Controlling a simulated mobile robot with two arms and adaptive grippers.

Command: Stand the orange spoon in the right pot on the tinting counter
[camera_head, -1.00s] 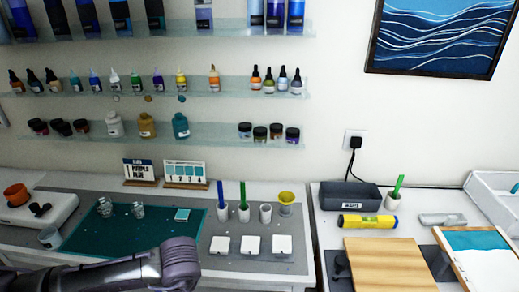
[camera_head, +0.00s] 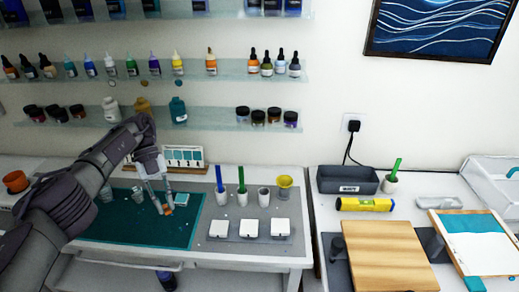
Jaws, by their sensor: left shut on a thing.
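My left gripper (camera_head: 165,208) is over the teal mat, shut on a small orange thing (camera_head: 182,199). It looks like part of the orange spoon, mostly hidden by the fingers. On the tinting counter (camera_head: 255,258), to the right of the gripper, stand white pots in a row. One pot (camera_head: 221,199) holds an upright blue spoon (camera_head: 219,178). The middle one (camera_head: 242,199) holds an upright green spoon (camera_head: 241,179). The right pot (camera_head: 263,198) looks empty. My right gripper is not in view.
A yellow cup (camera_head: 285,182) stands just right of the right pot. White square blocks (camera_head: 250,229) lie in front of the pots. Clear cups (camera_head: 106,193) stand on the teal mat (camera_head: 120,231). A shelf of bottles (camera_head: 200,130) hangs behind.

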